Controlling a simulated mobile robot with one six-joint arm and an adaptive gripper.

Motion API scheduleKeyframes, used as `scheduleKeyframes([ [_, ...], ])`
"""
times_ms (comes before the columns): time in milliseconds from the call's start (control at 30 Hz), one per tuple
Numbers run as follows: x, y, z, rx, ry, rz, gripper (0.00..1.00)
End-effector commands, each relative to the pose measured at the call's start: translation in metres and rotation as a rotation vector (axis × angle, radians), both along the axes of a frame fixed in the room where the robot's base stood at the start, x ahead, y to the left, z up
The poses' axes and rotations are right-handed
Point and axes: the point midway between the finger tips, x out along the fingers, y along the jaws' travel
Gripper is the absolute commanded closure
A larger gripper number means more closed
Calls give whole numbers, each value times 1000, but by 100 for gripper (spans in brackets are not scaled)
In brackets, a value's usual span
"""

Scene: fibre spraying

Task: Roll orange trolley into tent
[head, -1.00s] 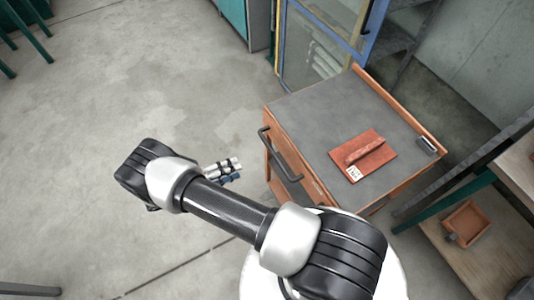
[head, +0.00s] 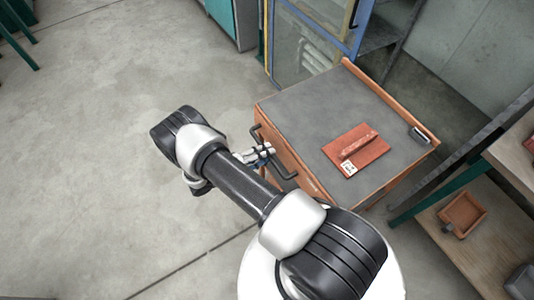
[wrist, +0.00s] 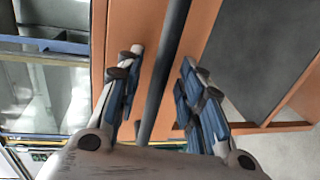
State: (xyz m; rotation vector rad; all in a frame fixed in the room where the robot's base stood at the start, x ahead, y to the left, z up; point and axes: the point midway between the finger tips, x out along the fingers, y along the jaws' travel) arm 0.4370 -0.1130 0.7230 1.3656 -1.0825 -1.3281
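The orange trolley (head: 300,110) has a grey top and stands at centre right in the head view. Its dark bar handle (head: 272,152) is on the side facing my arm. A red-brown block with a grip (head: 356,149) lies on the trolley top. My gripper (head: 258,154) is at the handle, partly hidden by my arm. In the wrist view the open fingers (wrist: 160,90) stand on either side of the handle bar (wrist: 164,75), with gaps on both sides. I see no tent for certain; a blue-framed clear enclosure (head: 315,45) stands behind the trolley.
A wooden shelf unit (head: 440,225) with an orange tray (head: 463,213) stands close to the trolley's right. A teal cabinet (head: 232,20) is at the top. The concrete floor to the left (head: 100,130) is clear.

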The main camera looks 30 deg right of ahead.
Motion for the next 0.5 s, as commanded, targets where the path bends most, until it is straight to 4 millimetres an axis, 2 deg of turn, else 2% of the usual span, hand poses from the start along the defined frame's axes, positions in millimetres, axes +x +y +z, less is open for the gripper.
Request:
scheduleKeyframes([
  [167, 0, -12, -2, 0, 0, 0, 65],
  [433, 1, -13, -2, 0, 0, 0, 65],
  [500, 1, -13, -2, 0, 0, 0, 69],
])
